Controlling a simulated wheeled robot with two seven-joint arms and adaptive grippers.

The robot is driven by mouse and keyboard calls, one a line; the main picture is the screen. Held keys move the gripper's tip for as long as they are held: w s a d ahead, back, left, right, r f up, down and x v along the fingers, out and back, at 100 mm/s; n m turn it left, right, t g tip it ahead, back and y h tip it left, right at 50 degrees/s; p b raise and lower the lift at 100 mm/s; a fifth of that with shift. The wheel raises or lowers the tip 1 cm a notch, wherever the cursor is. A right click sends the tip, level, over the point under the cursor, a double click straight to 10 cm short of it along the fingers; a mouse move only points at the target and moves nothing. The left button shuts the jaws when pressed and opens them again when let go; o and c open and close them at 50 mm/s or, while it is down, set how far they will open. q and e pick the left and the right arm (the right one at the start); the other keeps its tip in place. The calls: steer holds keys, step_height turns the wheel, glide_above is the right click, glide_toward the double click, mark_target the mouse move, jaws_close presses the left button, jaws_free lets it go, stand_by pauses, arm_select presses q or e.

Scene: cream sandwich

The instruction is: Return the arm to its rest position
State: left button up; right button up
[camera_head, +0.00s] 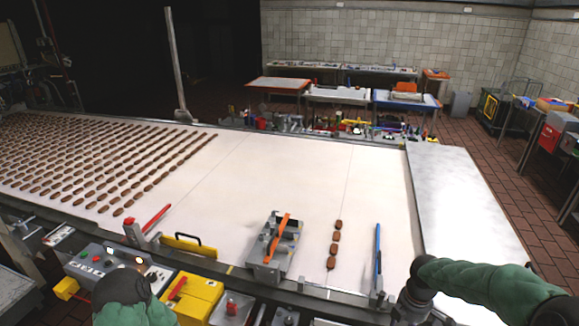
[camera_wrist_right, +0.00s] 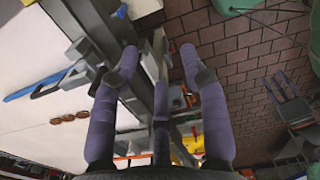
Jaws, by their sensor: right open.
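My right arm, in a green sleeve, comes in from the right in the head view. Its dark wrist is low at the conveyor's front right edge, and the gripper is hidden or cut off below the frame. In the right wrist view my right gripper (camera_wrist_right: 160,62) has its purple fingers spread with nothing between them, above the table edge and brick floor. Part of my left arm shows at the bottom left of the head view; its gripper is out of frame. A short row of brown biscuits (camera_head: 334,245) lies on the white conveyor (camera_head: 290,190).
Many biscuits (camera_head: 85,155) lie in rows at the left. A metal fixture with an orange bar (camera_head: 278,238), a blue bar (camera_head: 377,250), a red bar (camera_head: 156,218) and a yellow box (camera_head: 188,297) stand along the front edge. The steel table (camera_head: 465,195) at right is clear.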

steer(key=s+a+f+m+y+b, duration=0.2)
steer(key=a+f+m+b, duration=0.3)
steer(key=f, duration=0.5)
steer(key=s+a+f+m+y+b, duration=0.1)
steer(key=s+a+f+m+b, duration=0.1)
steer(key=a+f, duration=0.75)
steer(key=s+a+f+m+b, duration=0.3)
steer(key=s+f+m, duration=0.3)
steer(key=f, duration=0.3)
steer(key=s+a+f+m+y+b, duration=0.1)
steer(key=s+a+f+m+b, duration=0.3)
steer(key=f, duration=0.6)
steer(key=s+m+b, duration=0.1)
steer(key=s+m, duration=0.1)
steer(key=s, duration=0.1)
steer(key=shift+s+a, duration=0.2)
steer(key=shift+s, duration=0.1)
